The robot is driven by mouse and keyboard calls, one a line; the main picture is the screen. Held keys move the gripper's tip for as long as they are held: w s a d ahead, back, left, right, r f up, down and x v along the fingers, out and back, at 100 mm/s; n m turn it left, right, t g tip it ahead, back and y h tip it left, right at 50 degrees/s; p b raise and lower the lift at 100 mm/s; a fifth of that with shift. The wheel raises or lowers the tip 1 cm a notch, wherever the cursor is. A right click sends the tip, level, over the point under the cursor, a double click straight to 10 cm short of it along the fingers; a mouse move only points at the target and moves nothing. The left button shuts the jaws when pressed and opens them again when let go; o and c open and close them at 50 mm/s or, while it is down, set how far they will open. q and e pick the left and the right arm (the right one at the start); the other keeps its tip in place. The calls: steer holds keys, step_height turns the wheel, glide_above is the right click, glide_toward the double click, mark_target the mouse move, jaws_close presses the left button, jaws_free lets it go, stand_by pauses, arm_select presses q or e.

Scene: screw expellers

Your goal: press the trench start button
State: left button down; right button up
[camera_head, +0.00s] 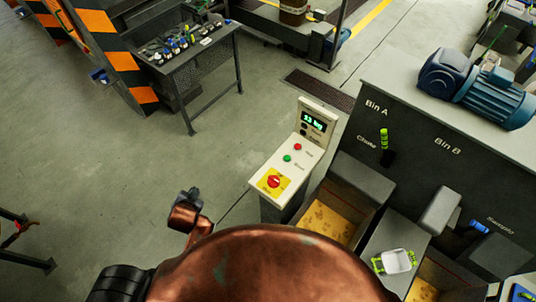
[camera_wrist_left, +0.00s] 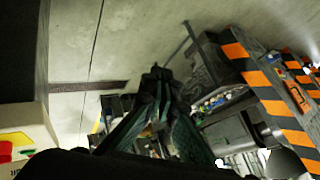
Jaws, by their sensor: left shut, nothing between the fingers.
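A cream control box (camera_head: 283,165) stands on a dark post in the middle of the head view. It has a lit green display (camera_head: 313,122), a small red button (camera_head: 297,147), a green button (camera_head: 287,158) and a large red knob (camera_head: 273,182) on a yellow plate. The small labels are too blurred to read surely. My left gripper (camera_head: 191,195) is to the left of the box, apart from it. In the left wrist view its dark fingers (camera_wrist_left: 155,72) meet, shut and empty. Part of the box (camera_wrist_left: 30,125) shows at that view's left edge. My right gripper is not in view.
A grey cabinet (camera_head: 440,125) marked Bin A and Bin B, with a blue motor (camera_head: 478,88) on top, is on the right. Open trays (camera_head: 350,190) are close beside the box. A dark table (camera_head: 190,55) with small bottles is at the back. Floor left of the box is clear.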

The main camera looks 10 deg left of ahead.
arm_select(q)
steer(key=w+d+r+m+t+p, duration=0.1)
steer(key=w+d+r+m+t, duration=0.35)
steer(key=w+r, duration=0.5)
steer(key=w+d+r+m+t, duration=0.4)
steer(key=w+r+m, duration=0.15)
steer(key=r, duration=0.65)
steer(key=w+d+r+m+t+h, duration=0.1)
steer(key=w+d+r+m+h, duration=0.2)
steer(key=d+r+m+h, duration=0.4)
steer(key=w+d+r+m+t+h, duration=0.2)
steer(key=d+r+m, duration=0.25)
steer(key=d, duration=0.45)
steer(key=s+d+f+m+g+h, duration=0.1)
steer(key=d+f+m+g+h, duration=0.3)
steer(key=d+m, duration=0.5)
steer(key=s+d+f+m+g+h, duration=0.15)
steer(key=d+m+g+h, duration=0.3)
steer(key=d+m, duration=0.5)
steer(key=w+a+f+m+g+y, duration=0.2)
steer(key=a+f+m+g+y, duration=0.1)
steer(key=f, duration=0.5)
steer(key=w+a+f+m+g+y, duration=0.2)
steer(key=a+f+m+y, duration=0.2)
steer(key=f+m, duration=0.4)
steer(key=shift+w+a+f+g+p, duration=0.3)
steer(key=shift+a+f+g+p, duration=0.1)
steer(key=shift+a, duration=0.2)
